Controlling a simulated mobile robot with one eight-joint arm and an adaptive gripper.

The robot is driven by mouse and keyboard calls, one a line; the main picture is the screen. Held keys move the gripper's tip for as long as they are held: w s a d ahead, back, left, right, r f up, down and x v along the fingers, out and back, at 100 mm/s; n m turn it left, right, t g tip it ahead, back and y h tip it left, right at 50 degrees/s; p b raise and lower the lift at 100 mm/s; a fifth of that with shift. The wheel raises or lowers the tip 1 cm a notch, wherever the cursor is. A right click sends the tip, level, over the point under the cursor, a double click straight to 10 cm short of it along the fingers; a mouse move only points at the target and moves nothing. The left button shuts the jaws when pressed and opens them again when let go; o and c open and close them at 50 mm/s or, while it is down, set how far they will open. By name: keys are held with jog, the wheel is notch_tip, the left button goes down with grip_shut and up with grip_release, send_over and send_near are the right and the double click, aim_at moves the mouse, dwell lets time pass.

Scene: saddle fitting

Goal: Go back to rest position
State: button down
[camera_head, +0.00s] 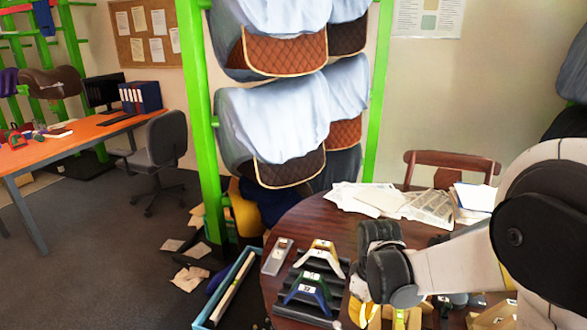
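My arm reaches in from the right over the round dark wooden table (290,222). Its dark wrist end is above the table's front part, to the right of the gullet pieces. My gripper's fingers cannot be made out behind the wrist, so I cannot see whether they are open or hold anything. On the table, left of the wrist, lie a white and tan arched gullet piece (318,254) and a blue and green one (309,288), on dark supports.
Papers (385,200) lie at the back of the table, with a wooden chair (450,165) behind. Small items partly show below my arm. A green rack (200,120) with covered saddles stands behind. A blue-edged box (228,290) is at left. Open floor lies further left.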

jog(key=shift+r+p, duration=0.55)
jog(key=shift+r, duration=0.45)
jog(key=s+d+r+m+t, duration=0.2)
jog(key=s+r+m+t, duration=0.5)
jog(key=s+r, duration=0.6)
jog(key=shift+s+d+r+m, duration=0.15)
jog(key=shift+s+r+m, duration=0.1)
jog(key=shift+r+m, duration=0.7)
jog(key=shift+r+n, duration=0.2)
jog(key=shift+n, duration=0.05)
